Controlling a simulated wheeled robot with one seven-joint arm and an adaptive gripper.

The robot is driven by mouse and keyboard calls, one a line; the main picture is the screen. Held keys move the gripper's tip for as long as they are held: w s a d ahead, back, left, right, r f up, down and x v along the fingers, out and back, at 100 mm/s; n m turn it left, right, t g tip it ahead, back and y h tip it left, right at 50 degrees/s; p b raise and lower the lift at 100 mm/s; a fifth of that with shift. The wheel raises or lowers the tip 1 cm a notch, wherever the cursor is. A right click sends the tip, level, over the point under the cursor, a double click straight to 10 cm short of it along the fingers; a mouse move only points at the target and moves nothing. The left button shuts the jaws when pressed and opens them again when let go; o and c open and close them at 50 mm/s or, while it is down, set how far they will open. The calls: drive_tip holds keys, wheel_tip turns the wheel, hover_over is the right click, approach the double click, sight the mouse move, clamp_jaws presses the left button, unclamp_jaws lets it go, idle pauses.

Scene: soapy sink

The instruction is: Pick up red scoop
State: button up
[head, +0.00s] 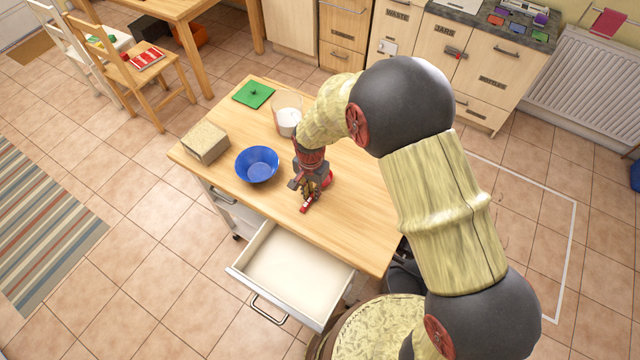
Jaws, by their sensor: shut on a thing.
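The red scoop (306,207) is a small red piece low over the wooden worktop, at the tips of my gripper (311,195). My gripper points down and is shut on it. Most of the scoop is hidden by the fingers, and I cannot tell whether it touches the worktop. A blue bowl (257,165) stands just left of my gripper, apart from it.
The worktop (350,220) also bears a clear container of white stuff (287,120), a green lid (253,94) and a tan box (206,143). An empty drawer (290,262) stands open at the front. The worktop's right side is clear.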

drive_tip(key=shift+r, duration=0.1)
clamp_jaws()
drive_tip(key=shift+w+r, duration=0.1)
drive_tip(key=shift+r, duration=0.6)
drive_tip(key=s+d+r+p, duration=0.1)
drive_tip(key=s+d+r, duration=0.2)
drive_tip(key=s+r, duration=0.2)
drive_tip(key=s+d+r+p, duration=0.1)
drive_tip(key=s+d+r, duration=0.1)
drive_tip(key=s+r, duration=0.4)
drive_tip(key=shift+s+d+r, duration=0.2)
drive_tip(key=shift+s+d, duration=0.2)
drive_tip(key=shift+s, duration=0.6)
drive_tip(key=shift+o, duration=1.4)
unclamp_jaws()
clamp_jaws()
